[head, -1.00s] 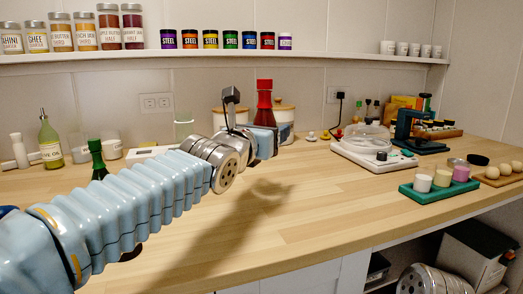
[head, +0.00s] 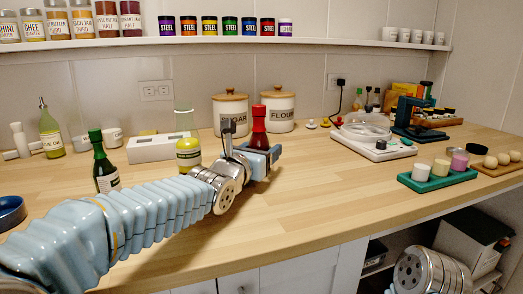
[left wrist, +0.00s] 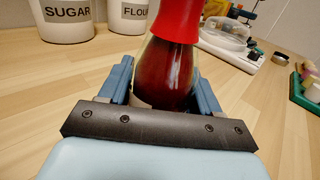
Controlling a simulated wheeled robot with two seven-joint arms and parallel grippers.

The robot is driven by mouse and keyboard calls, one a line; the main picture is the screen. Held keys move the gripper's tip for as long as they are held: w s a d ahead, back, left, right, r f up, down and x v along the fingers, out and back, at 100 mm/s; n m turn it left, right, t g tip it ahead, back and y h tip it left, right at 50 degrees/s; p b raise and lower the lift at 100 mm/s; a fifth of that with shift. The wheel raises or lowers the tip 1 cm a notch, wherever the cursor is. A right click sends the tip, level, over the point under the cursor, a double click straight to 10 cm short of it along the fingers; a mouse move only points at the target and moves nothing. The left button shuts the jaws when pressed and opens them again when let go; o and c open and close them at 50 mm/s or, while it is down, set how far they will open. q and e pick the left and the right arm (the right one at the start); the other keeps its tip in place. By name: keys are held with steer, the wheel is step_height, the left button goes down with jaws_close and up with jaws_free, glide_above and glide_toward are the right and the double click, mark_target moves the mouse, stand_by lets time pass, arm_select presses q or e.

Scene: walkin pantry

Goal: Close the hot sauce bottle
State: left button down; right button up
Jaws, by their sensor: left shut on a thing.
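The hot sauce bottle (head: 259,136) has dark red contents and a red top (head: 258,112). It is upright on or just above the counter, in front of the two canisters. In the left wrist view the dark red bottle body (left wrist: 165,75) is between my blue fingers, and the red top (left wrist: 178,20) covers its neck, cut off by the upper edge. My left gripper (head: 261,156) is shut on the bottle's body; its fingers also show in the left wrist view (left wrist: 162,88). Whether the bottle's base touches the counter is hidden. My right gripper is not in view.
A yellow bottle (head: 188,153) and a green bottle (head: 103,165) stand left of the gripper. Sugar (head: 230,110) and flour (head: 276,106) canisters are behind. A scale (head: 372,146) and a green tray (head: 437,179) are right. The counter's front middle is clear.

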arm_select(q)
steer(key=shift+c, duration=1.1)
jaws_free()
steer(key=shift+s, duration=0.1)
